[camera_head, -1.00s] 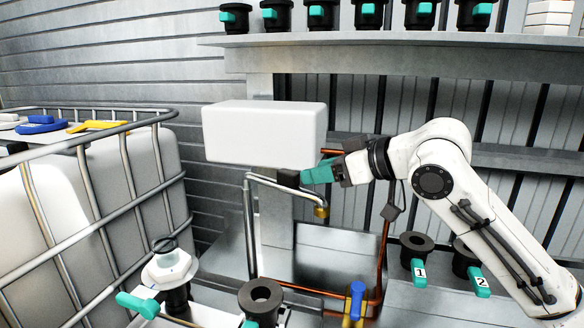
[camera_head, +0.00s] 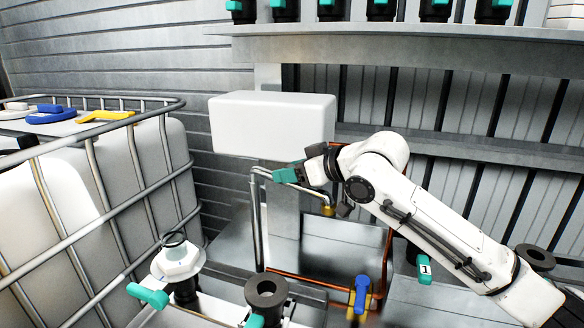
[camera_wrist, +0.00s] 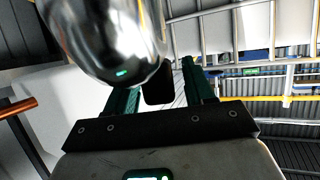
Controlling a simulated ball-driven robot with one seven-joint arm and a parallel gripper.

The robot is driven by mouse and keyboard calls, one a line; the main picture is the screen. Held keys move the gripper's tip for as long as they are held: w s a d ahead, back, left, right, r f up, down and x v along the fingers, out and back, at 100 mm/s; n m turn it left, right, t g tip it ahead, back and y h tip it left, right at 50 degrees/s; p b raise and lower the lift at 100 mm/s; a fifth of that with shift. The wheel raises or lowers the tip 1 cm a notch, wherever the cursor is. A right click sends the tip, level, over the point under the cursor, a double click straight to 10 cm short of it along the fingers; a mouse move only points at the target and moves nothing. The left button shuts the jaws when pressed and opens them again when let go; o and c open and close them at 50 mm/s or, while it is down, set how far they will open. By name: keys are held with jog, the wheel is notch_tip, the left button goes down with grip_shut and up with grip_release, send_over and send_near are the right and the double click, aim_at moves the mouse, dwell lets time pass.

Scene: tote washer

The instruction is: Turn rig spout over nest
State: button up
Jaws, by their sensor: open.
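The rig spout (camera_head: 258,215) is a bent shiny steel pipe rising from the steel bench, with a brass tip at its right end. My gripper (camera_head: 278,176), with teal fingers, is open at the upper bend of the spout. In the wrist view, the rounded steel pipe (camera_wrist: 108,45) looms large at the teal fingers of my gripper (camera_wrist: 160,85); I cannot tell whether they touch. The nest is not clearly marked; a black round socket with a hole (camera_head: 266,289) stands at the front, left of the brass tip.
A white box (camera_head: 272,124) is above and behind the spout. A caged white tank (camera_head: 85,190) fills the left. A white fitting with a teal handle (camera_head: 180,262) and a blue-handled valve (camera_head: 361,290) stand at the front. A copper pipe (camera_head: 388,250) runs behind.

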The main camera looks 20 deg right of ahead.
jog(key=shift+a, duration=0.1)
jog(key=shift+c, duration=0.4)
grip_shut()
